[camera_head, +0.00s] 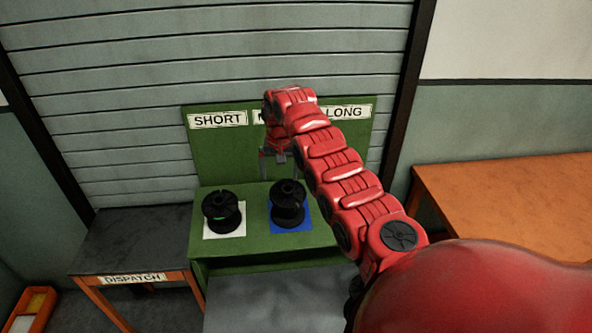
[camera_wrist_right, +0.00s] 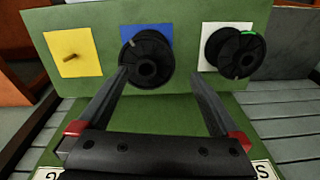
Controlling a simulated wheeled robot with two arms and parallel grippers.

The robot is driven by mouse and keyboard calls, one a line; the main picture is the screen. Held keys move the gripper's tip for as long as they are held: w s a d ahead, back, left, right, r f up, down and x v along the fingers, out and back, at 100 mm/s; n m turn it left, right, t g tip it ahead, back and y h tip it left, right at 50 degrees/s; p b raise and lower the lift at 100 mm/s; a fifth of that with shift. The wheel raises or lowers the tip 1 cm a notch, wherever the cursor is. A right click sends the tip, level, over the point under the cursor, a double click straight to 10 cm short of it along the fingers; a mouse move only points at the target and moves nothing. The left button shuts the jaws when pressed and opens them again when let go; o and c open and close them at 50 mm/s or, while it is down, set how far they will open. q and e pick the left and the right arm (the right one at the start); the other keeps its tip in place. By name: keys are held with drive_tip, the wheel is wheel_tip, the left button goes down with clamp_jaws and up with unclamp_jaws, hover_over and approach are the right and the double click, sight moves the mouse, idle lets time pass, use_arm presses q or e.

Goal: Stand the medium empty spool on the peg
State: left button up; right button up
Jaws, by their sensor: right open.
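A black spool (camera_head: 288,202) stands upright on a blue square (camera_head: 295,225) in the middle of the green rack. It also shows in the wrist view (camera_wrist_right: 147,62), beyond my fingertips, with its round hub facing me. A second black spool (camera_head: 222,211), with a green mark, stands on a white square (camera_head: 229,232). A bare peg (camera_wrist_right: 70,57) rises from a yellow square (camera_wrist_right: 88,64) in the wrist view; my arm hides it in the head view. My right gripper (camera_head: 280,165) is open and empty, above and behind the middle spool. My left gripper is out of view.
The green rack (camera_head: 212,172) has a back panel with SHORT (camera_head: 218,119) and LONG (camera_head: 346,112) labels; my arm covers the middle label. A dark DISPATCH table (camera_head: 132,243) stands at left, an orange table (camera_head: 505,210) at right.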

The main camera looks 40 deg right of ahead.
drive_tip(key=w+a+f+n+b, duration=0.1)
drive_tip(key=a+n+b, duration=0.1)
drive_tip(key=a, duration=0.8)
drive_tip(key=w+a+f+n+g+b, duration=0.1)
drive_tip(key=a+f+n+b, duration=0.1)
drive_tip(key=a, duration=0.9)
drive_tip(key=shift+w+a+n+y+b, duration=0.35)
drive_tip(key=shift+n+b, duration=0.3)
drive_tip(key=shift+n, duration=0.45)
drive_tip(key=shift+d, duration=0.15)
